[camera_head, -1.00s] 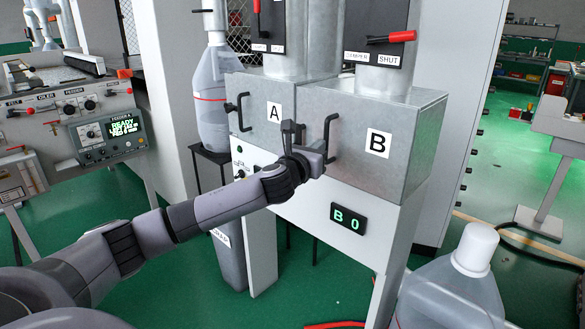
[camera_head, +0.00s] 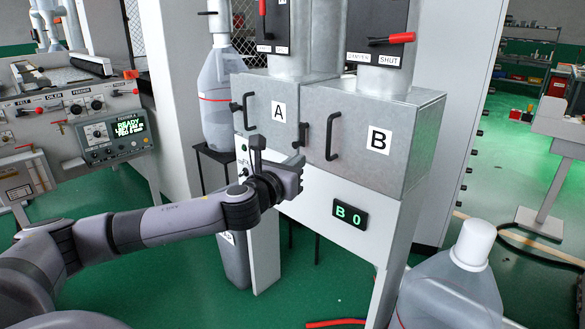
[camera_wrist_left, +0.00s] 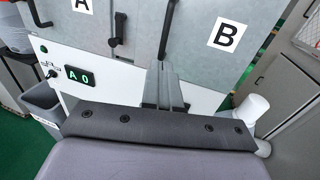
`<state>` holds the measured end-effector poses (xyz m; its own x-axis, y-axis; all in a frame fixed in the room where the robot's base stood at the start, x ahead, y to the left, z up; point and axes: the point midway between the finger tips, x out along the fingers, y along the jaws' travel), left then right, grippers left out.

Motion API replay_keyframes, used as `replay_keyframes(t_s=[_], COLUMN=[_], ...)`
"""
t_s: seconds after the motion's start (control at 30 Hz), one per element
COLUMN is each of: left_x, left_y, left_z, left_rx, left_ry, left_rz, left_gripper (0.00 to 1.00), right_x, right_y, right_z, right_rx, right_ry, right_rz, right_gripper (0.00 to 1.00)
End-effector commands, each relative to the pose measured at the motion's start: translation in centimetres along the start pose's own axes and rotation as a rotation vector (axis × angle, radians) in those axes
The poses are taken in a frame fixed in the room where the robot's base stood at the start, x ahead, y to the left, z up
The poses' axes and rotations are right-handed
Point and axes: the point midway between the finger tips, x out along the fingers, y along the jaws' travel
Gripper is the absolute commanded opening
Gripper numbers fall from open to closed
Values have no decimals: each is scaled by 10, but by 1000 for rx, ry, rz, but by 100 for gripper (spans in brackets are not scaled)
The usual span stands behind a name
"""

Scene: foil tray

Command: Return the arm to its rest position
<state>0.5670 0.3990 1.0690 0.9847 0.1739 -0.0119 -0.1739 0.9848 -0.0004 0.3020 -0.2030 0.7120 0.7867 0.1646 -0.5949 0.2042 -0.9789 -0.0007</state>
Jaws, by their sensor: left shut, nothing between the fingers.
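My left arm reaches in from the left in the head view. Its left gripper (camera_head: 298,163) is in front of the metal boxes, below the box marked A (camera_head: 262,103) and left of the box marked B (camera_head: 400,140). In the left wrist view the two fingers (camera_wrist_left: 164,88) are together and hold nothing. The fingers look apart from the black handle (camera_head: 333,137) of box B, though the exact gap is hard to tell. My right gripper is not in view.
A display reading B 0 (camera_head: 350,214) is on the white cabinet front. A clear jug with a white cap (camera_head: 475,245) stands at the lower right. A feeder panel (camera_head: 112,138) is on the left. Green floor (camera_head: 190,290) is open below my arm.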

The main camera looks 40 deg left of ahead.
Motion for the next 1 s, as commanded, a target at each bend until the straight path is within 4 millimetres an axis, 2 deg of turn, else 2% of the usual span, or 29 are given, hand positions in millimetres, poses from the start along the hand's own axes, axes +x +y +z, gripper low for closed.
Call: replay_keyframes(t_s=[0.13, 0.4, 0.47, 0.53, 0.67, 0.77, 0.8, 1.0], left_x=[-10, -12, -13, -15, -26, -45, -54, -113], left_y=[0, 0, -2, -10, -39, -67, -78, -121], left_z=[0, 0, -4, -17, -68, -120, -140, -225], left_rx=[1, -1, -17, -76, -331, -628, -754, -1387], left_ry=[0, 0, 7, 35, 144, 268, 320, 546], left_rz=[-1, -1, -6, -22, -68, -84, -80, 39], left_gripper=[0, 0, 0, 0, 0, 0, 0, 0], right_x=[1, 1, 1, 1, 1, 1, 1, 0], right_y=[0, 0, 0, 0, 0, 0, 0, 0], right_z=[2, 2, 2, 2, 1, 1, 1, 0], right_rx=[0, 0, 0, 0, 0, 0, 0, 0], right_ry=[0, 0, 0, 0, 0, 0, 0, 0], right_rz=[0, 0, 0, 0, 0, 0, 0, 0], right_gripper=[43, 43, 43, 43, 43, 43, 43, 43])
